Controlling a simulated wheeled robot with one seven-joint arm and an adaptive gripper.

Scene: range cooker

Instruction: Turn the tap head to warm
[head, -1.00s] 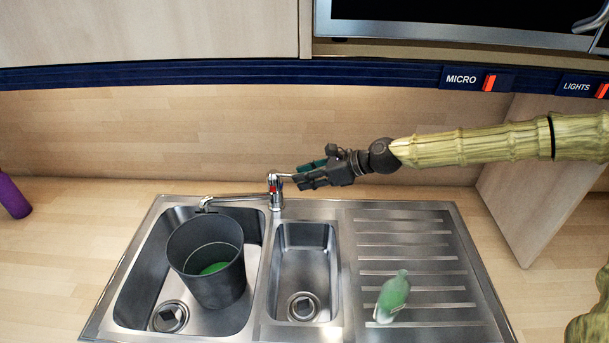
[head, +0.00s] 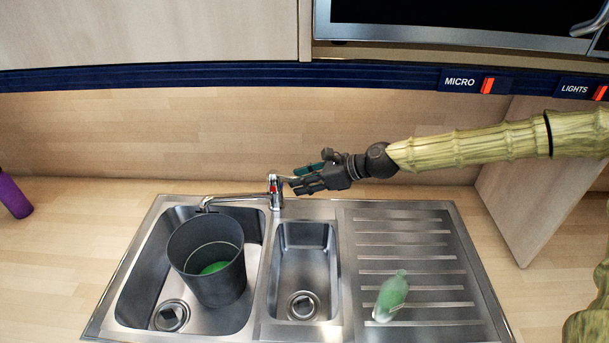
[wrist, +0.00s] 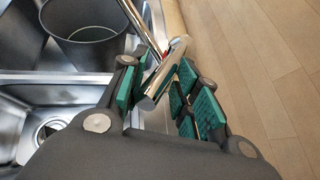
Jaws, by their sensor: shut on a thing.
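The chrome tap (head: 275,192) with a red mark stands at the back rim of the sink, between the two bowls. Its spout (head: 238,197) points left over the large bowl. My gripper (head: 299,183) reaches in from the right, just right of the tap body. In the wrist view, the tap head's chrome lever (wrist: 163,74) lies between the green-padded fingers of my gripper (wrist: 158,88). The fingers are shut on it, though the exact contact with the pads is hard to see.
A dark pot (head: 208,285) with something green inside stands in the large bowl. A green bottle (head: 391,296) lies on the drainer (head: 425,270). A purple bottle (head: 14,197) is at the far left. The small bowl (head: 303,262) is empty.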

